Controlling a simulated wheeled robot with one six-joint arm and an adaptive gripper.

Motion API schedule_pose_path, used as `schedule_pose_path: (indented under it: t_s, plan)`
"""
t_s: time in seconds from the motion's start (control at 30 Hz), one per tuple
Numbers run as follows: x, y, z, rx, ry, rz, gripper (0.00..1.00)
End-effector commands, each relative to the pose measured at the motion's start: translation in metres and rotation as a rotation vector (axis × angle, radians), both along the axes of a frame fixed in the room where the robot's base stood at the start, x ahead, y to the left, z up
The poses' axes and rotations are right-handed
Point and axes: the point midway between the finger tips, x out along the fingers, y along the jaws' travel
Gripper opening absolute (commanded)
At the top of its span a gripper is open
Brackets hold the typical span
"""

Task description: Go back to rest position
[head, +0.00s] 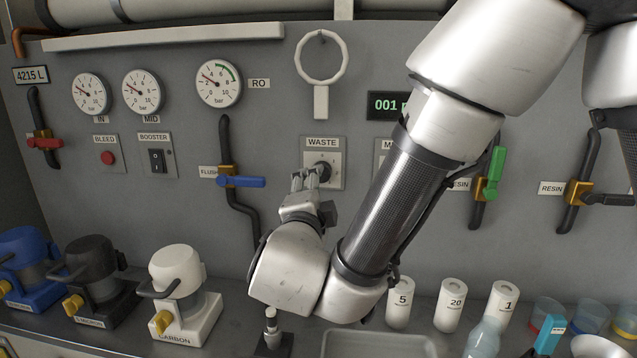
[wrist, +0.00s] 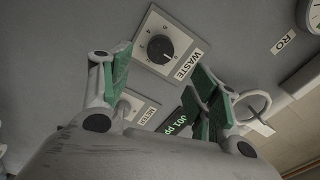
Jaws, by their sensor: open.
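My gripper (head: 304,180) is just in front of the WASTE dial on the grey panel. In the wrist view my gripper (wrist: 158,90) has its two green-padded fingers spread wide with nothing between them. The black WASTE dial (wrist: 160,48) sits on a pale plate beyond the fingertips, apart from them. In the head view the dial (head: 323,169) is partly hidden behind the fingers. My arm reaches down from the upper right across the panel.
A blue-handled valve (head: 241,182) is left of my gripper, and a green-handled valve (head: 495,172) is right of my arm. A white ring (head: 322,57) hangs above. White cartridges (head: 451,300) and pump-like housings (head: 178,285) stand on the bench below.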

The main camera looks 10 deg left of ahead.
Motion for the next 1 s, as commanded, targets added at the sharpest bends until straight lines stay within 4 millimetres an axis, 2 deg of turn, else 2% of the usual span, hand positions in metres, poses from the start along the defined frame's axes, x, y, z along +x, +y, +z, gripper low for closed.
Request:
schedule_pose_path:
  t_s: [0.1,0.2,0.57,0.67,0.73,0.77,0.87,0.97,1.0]
  plan:
    - [-0.015,0.0,0.0,0.0,0.001,0.003,0.61]
    - [-0.021,-0.001,0.0,-0.001,0.001,0.001,0.61]
    - [-0.022,-0.001,0.0,0.013,0.002,0.0,0.61]
    - [-0.022,-0.001,-0.002,0.112,0.014,0.001,0.61]
    - [-0.019,-0.007,-0.009,0.26,0.051,-0.028,0.61]
    - [-0.017,-0.014,-0.015,0.344,0.075,-0.061,0.61]
    - [-0.011,-0.055,-0.044,0.689,0.15,-0.267,0.61]
    - [-0.011,-0.118,-0.057,1.137,0.142,-0.572,0.61]
    - [-0.01,-0.152,-0.059,1.334,0.098,-0.726,0.61]
